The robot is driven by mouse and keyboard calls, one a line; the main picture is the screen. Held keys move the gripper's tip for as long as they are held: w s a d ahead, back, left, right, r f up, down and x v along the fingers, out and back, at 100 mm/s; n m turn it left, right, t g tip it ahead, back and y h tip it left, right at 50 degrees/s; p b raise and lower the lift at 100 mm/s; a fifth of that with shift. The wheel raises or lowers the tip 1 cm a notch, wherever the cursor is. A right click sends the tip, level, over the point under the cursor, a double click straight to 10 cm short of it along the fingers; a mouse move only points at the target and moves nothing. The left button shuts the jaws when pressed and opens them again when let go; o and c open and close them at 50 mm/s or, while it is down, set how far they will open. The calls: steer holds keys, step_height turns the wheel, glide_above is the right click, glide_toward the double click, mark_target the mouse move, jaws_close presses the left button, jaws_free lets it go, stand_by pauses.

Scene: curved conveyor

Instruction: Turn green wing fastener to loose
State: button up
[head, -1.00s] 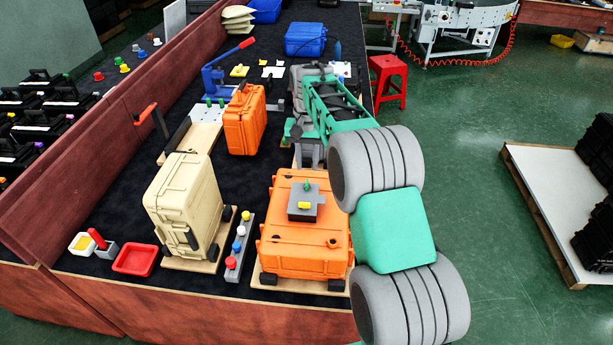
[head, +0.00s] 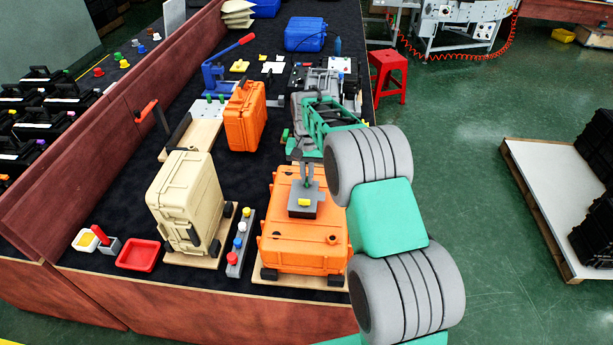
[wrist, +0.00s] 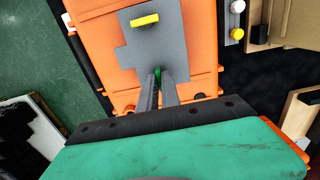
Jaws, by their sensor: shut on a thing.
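The green wing fastener (wrist: 157,72) sits on a grey plate (wrist: 174,45) on top of an orange case (wrist: 205,30). In the wrist view, my gripper (wrist: 158,79) is shut on it, and the fingers hide most of it. In the head view, my gripper (head: 307,180) points down at the back of the grey plate (head: 294,211), and its fingers hide the green fastener. A yellow wing fastener (head: 304,202) stands at the front of the same plate; it also shows in the wrist view (wrist: 145,20).
The orange case (head: 285,245) rests on a wooden board near the table's front edge. A strip of coloured knobs (head: 239,242), a beige case (head: 188,205) and a red tray (head: 138,255) stand to its left. An upright orange case (head: 246,117) stands behind.

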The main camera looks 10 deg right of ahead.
steer(key=shift+n, duration=0.4)
jaws_close()
steer(key=n+b, duration=0.2)
steer(key=n, duration=0.2)
steer(key=shift+n, duration=0.3)
steer(key=n+b, duration=0.1)
steer(key=n, duration=0.4)
steer(key=shift+b, duration=0.35)
steer(key=n, duration=0.3)
steer(key=shift+n, duration=0.4)
steer(key=shift+r+n+b, duration=0.1)
steer(key=shift+n+b, duration=0.3)
steer(key=shift+n, duration=1.5)
steer(key=o, duration=0.6)
jaws_free()
